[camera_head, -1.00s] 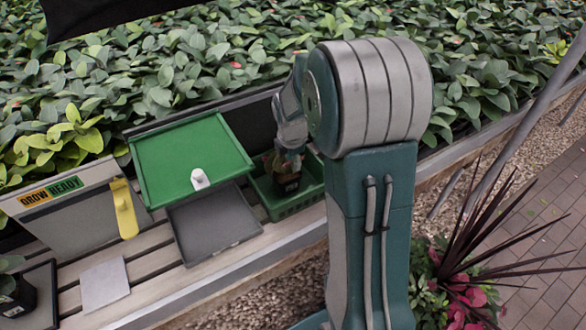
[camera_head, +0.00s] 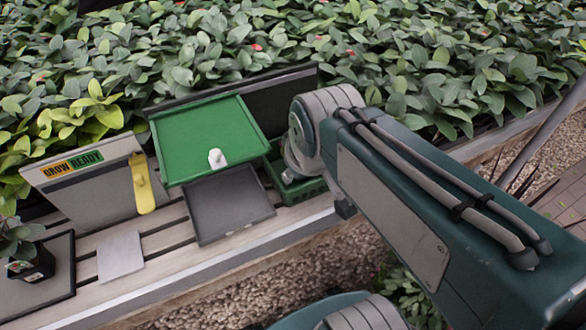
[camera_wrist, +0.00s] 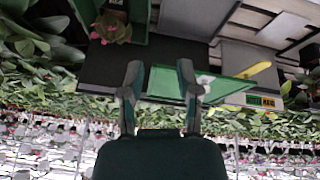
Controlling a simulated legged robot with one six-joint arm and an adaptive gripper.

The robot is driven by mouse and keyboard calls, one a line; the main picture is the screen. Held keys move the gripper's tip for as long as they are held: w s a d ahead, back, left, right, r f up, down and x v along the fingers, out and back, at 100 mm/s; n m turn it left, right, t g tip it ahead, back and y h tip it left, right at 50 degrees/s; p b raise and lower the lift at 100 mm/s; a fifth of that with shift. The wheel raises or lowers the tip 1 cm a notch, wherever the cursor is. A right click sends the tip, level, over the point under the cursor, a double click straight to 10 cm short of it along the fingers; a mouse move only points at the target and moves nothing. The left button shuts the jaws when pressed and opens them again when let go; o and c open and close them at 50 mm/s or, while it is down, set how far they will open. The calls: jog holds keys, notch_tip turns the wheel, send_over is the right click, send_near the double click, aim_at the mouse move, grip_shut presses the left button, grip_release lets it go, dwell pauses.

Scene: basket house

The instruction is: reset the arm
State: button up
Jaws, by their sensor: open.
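My gripper (camera_wrist: 159,70) is open and empty in the wrist view, its two fingers apart with nothing between them. A green basket (camera_wrist: 133,12) lies past the fingertips at the upper left of that view, with a reddish-green potted plant (camera_wrist: 112,27) in it, clear of the fingers. In the head view my arm covers much of the basket (camera_head: 300,190) and hides the plant. I cannot make out the fingers in the head view.
A green panel with a white knob (camera_head: 208,137) tilts over a grey tray (camera_head: 228,203) on the slatted bench. A "GROW READY" box (camera_head: 85,190) with a yellow handle (camera_head: 143,185), a grey square (camera_head: 121,256) and a potted plant (camera_head: 33,262) stand left. Dense foliage lies behind.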

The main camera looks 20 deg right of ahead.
jog(key=s+m, duration=0.1)
jog(key=s, duration=0.1)
jog(key=s+a+m, duration=0.1)
jog(key=s, duration=0.1)
jog(key=shift+a+r+m+t, duration=0.15)
jog(key=shift+m+t, duration=0.15)
jog(key=shift+m, duration=0.1)
